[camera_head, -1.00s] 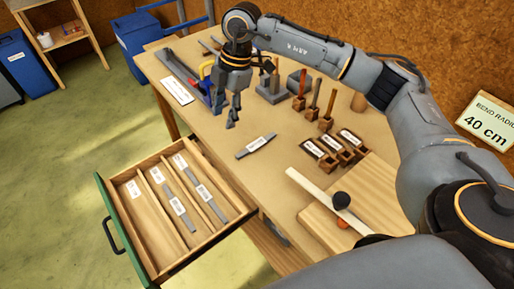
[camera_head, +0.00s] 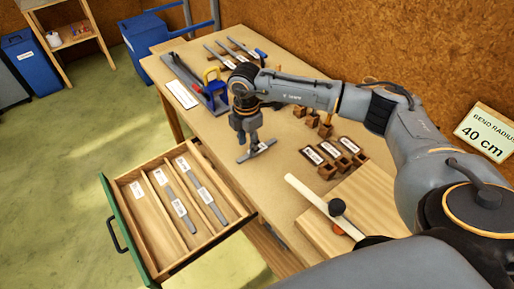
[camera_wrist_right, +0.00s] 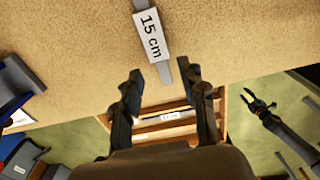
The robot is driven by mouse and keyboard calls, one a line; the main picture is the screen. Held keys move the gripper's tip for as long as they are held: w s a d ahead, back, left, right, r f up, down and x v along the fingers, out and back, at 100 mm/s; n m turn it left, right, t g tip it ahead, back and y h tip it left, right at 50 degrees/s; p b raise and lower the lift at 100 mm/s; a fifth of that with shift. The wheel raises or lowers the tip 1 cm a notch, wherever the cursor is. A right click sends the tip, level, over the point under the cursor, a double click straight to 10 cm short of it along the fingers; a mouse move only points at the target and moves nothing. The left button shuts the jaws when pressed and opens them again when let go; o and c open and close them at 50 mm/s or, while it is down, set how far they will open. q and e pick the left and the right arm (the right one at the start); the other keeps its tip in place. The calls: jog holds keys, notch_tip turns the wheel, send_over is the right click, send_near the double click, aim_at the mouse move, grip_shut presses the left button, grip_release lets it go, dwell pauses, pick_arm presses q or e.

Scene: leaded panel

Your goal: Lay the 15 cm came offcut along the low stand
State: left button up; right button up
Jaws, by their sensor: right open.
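The 15 cm came offcut (camera_head: 264,147) is a short grey strip with a white label, lying flat on the bench. My right gripper (camera_head: 248,150) points down over its left part. In the right wrist view, the offcut (camera_wrist_right: 151,38) reads "15 cm", and its near end reaches between the open fingers of my right gripper (camera_wrist_right: 159,76). I cannot tell whether they touch it. Several strips rest on wooden crossbars (camera_head: 233,45) at the back, perhaps the low stand. My left gripper (camera_wrist_right: 260,103) shows at the right of the wrist view, apparently open and empty; it is outside the head view.
An open drawer (camera_head: 147,221) with labelled strips juts out from the bench front. A blue-and-grey tool (camera_head: 208,92) stands at the back left. Small wooden blocks (camera_head: 327,170) and a board with a pale strip (camera_head: 306,190) lie to the right.

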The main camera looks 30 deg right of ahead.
jog(key=shift+f, duration=1.65)
jog(key=shift+c, duration=0.4)
grip_shut()
